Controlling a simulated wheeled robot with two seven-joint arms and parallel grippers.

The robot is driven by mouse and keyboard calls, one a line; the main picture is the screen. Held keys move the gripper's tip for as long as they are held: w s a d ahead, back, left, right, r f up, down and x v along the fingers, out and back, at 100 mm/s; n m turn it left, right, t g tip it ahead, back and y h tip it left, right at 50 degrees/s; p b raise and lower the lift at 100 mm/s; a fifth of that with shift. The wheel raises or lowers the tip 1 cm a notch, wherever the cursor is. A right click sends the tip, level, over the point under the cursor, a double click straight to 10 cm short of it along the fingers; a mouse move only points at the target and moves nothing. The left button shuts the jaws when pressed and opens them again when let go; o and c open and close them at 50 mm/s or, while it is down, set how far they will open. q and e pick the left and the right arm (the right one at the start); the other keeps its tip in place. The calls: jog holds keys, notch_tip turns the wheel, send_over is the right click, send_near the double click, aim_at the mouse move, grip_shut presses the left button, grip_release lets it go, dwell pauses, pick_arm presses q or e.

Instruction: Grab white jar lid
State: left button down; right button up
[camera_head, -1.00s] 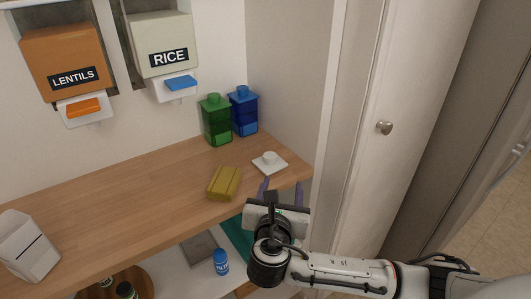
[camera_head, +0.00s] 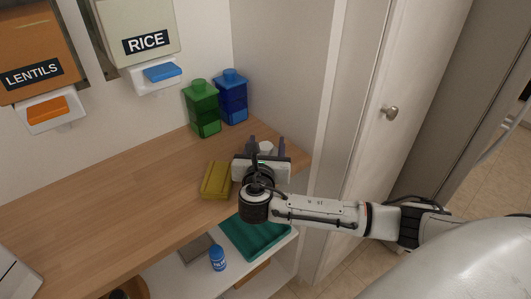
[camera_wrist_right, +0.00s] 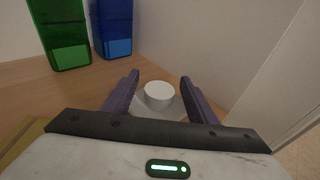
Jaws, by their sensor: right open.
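My right gripper (camera_head: 267,144) is open, with one dark finger on each side of the lid's knob. The right wrist view shows the same open fingers (camera_wrist_right: 158,82) with gaps on both sides of the knob. I cannot tell whether they touch the base. My left gripper is not in view.
A green jar (camera_head: 202,110) and a blue jar (camera_head: 232,98) stand behind the lid against the wall. A yellow object (camera_head: 216,180) lies left of my gripper. A side wall (camera_head: 285,75) bounds the counter on the right.

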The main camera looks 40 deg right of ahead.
jog(key=shift+x, duration=1.25)
jog(key=shift+a, duration=0.1)
jog(key=c, duration=1.2)
